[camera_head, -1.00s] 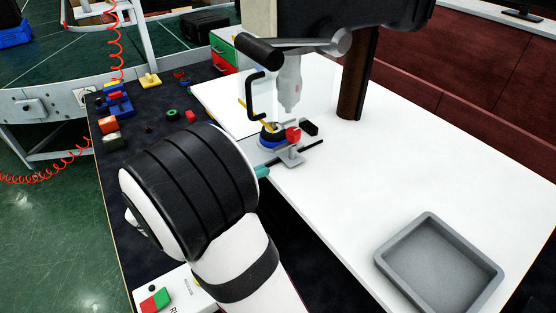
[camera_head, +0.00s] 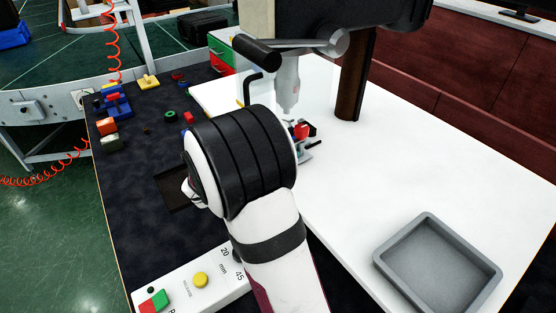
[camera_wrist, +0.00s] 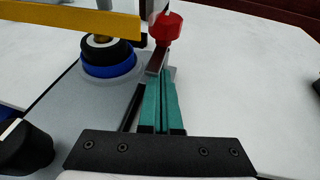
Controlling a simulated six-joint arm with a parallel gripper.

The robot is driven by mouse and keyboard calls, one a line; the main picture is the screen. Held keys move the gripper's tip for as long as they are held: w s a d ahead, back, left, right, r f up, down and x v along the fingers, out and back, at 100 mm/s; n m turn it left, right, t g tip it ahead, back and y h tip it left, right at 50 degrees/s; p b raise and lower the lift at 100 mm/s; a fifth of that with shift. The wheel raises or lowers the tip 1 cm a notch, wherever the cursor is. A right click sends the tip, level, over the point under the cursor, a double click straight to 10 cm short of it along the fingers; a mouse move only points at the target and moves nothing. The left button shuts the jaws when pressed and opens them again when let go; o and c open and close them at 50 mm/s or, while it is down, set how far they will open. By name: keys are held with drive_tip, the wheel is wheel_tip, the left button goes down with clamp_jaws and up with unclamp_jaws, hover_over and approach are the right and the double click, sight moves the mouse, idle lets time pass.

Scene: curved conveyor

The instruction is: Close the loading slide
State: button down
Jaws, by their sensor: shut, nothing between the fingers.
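The loading slide (camera_wrist: 75,100) is a grey plate under the press, seen in the wrist view. A blue ring with a black, white-rimmed part (camera_wrist: 107,58) sits on it. A red knob (camera_wrist: 165,28) stands on a metal post at the slide's right; the knob also shows in the head view (camera_head: 301,131). My gripper (camera_wrist: 158,80) has teal fingers together and empty, with the tips right at the post below the knob. Whether they touch it I cannot tell. In the head view my arm hides most of the gripper and the slide.
The press's black lever (camera_head: 257,51) and nozzle (camera_head: 287,90) hang above. A yellow bar (camera_wrist: 70,22) crosses the wrist view. A grey tray (camera_head: 440,262) lies front right on the white table (camera_head: 400,160). A button panel (camera_head: 195,285) is front left. Several coloured parts lie back left.

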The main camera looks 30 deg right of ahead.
drive_tip(key=shift+d, duration=1.05)
